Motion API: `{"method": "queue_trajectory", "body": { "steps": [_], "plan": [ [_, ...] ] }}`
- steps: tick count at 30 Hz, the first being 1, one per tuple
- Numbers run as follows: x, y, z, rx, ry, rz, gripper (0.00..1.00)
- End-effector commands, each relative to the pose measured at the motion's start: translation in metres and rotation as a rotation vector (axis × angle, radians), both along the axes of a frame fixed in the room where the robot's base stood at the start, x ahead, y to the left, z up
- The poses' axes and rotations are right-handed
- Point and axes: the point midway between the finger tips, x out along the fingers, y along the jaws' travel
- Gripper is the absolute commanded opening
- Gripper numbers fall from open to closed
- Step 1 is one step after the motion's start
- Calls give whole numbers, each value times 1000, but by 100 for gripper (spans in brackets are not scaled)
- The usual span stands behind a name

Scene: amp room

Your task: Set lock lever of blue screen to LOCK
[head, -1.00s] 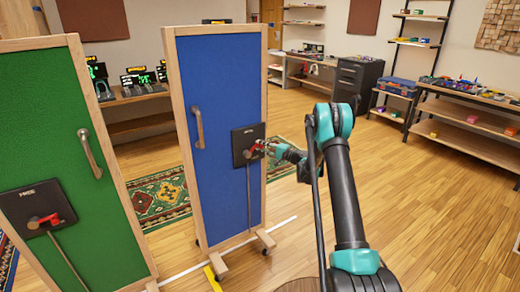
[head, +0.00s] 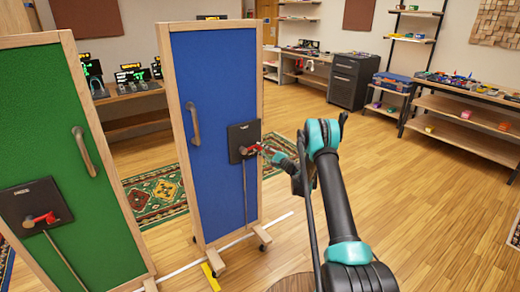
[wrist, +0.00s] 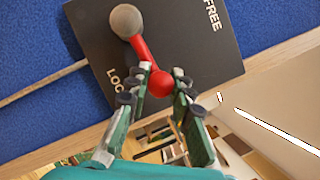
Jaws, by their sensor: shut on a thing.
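The blue screen (head: 210,95) stands upright in a wooden frame, left of my arm. A black plate (head: 238,133) on it carries the red lock lever (head: 252,149). In the wrist view, the lever (wrist: 142,50) runs from a grey hub (wrist: 126,20) down to a round red knob. The word LOCK (wrist: 115,79) is on the plate left of the knob; FREE is at upper right. The lever points between the words, nearer LOCK. My gripper (wrist: 161,78) is shut on the lever at its knob, one finger on each side. It also shows in the head view (head: 266,151).
A green screen (head: 45,120) with a similar red lever (head: 42,218) stands at left. A yellow piece (head: 211,278) lies by the blue screen's foot. Shelves (head: 465,118) stand at right.

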Motion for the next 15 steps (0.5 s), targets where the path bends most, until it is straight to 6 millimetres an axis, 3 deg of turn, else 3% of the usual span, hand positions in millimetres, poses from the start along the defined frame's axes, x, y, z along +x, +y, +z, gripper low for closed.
{"method": "queue_trajectory", "body": {
  "steps": [12,13,15],
  "plan": [
    [1,2,0,5,5,0,0],
    [1,2,0,5,5,0,25],
    [1,2,0,5,5,0,34]
  ]
}}
